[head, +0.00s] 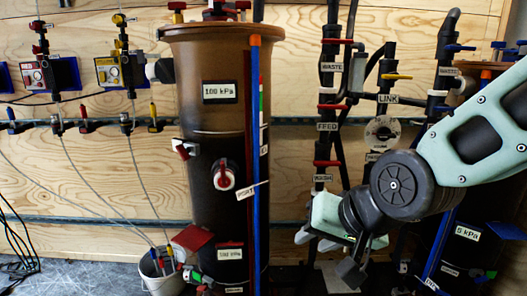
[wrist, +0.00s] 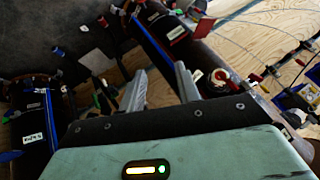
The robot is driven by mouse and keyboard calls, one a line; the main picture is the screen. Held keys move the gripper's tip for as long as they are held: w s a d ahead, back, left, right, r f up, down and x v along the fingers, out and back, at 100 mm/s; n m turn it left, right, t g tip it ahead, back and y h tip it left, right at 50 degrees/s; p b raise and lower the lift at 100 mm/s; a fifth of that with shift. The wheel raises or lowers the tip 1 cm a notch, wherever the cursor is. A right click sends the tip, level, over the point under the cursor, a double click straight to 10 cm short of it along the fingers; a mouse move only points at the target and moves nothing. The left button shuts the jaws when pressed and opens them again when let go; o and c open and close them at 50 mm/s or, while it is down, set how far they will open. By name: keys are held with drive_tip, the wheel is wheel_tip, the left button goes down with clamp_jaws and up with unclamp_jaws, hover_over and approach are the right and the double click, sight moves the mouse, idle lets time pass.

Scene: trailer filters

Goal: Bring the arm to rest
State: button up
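My arm (head: 480,135), pale green with dark joints, reaches in from the right in the head view and bends down at a round black joint. My gripper (head: 328,255) hangs low in front of the pipework, right of the large brown filter vessel (head: 207,130). In the wrist view my gripper (wrist: 160,82) shows two grey fingers set apart, with nothing between them. The gripper is open and empty. I cannot tell how close the fingers are to the pipes behind them.
A second dark vessel (head: 468,240) is partly hidden behind my arm. A white bucket (head: 160,272) stands at the lower left. Hoses and valves (head: 85,125) line the wooden wall.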

drive_tip(key=s+d+f+n+g+h, duration=0.25)
drive_tip(key=s+n, duration=0.25)
drive_tip(key=s, duration=0.4)
drive_tip(key=s+d+f+n+g+h, duration=0.2)
drive_tip(key=s+d+n+g, duration=0.15)
drive_tip(key=s, duration=0.45)
wheel_tip(320, 180, up, 25)
drive_tip(key=a+p, duration=0.1)
drive_tip(key=p, duration=2.3)
drive_tip(key=shift+w+y+p, duration=0.15)
drive_tip(key=shift+y+p, duration=0.2)
drive_tip(key=shift+p, duration=0.05)
drive_tip(key=shift+a+n, duration=0.1)
drive_tip(key=shift+n, duration=0.15)
